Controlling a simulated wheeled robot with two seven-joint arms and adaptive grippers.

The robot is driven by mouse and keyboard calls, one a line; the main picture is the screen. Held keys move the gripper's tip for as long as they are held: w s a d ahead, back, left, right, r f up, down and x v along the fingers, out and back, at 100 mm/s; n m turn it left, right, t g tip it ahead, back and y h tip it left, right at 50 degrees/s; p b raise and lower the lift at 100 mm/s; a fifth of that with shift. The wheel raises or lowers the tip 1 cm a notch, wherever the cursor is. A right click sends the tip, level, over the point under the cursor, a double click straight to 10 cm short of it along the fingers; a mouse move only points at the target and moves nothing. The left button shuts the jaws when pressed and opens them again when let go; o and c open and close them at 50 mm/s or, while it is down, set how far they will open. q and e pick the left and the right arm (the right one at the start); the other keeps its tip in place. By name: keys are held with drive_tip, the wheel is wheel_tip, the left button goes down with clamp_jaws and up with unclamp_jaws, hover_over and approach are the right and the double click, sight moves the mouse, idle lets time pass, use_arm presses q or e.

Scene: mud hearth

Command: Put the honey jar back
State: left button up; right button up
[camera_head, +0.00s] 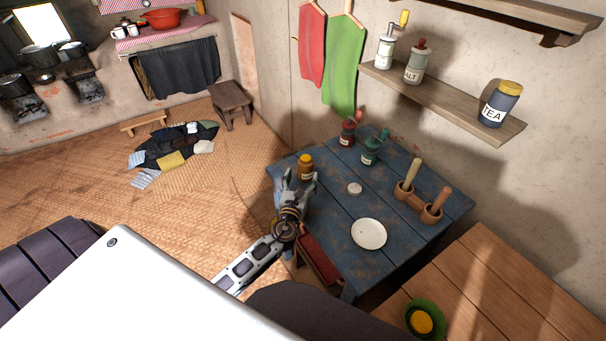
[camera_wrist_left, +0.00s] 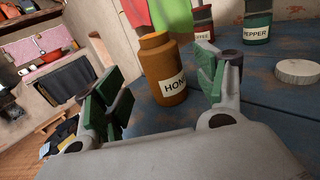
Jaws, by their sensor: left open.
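The honey jar (camera_head: 305,165) is an amber jar with a yellow-brown lid. It stands upright on the blue table (camera_head: 335,251) near its far left corner. In the left wrist view the honey jar (camera_wrist_left: 166,72) shows part of its "HONEY" label. My left gripper (camera_head: 299,179) is just in front of the jar, low over the table's left side. Its fingers are spread, and in the left wrist view the open gripper (camera_wrist_left: 160,95) has the jar between and beyond its fingertips. I cannot tell whether a finger touches it. My right gripper is not in view.
A red mill (camera_head: 347,133) and a green mill (camera_head: 370,152) stand behind.

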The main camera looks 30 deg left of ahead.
use_arm(q)
drive_tip(key=v, duration=0.3)
drive_tip(key=shift+s, duration=0.15)
drive_tip(key=shift+s+d, duration=0.15)
drive_tip(key=shift+s, duration=0.55)
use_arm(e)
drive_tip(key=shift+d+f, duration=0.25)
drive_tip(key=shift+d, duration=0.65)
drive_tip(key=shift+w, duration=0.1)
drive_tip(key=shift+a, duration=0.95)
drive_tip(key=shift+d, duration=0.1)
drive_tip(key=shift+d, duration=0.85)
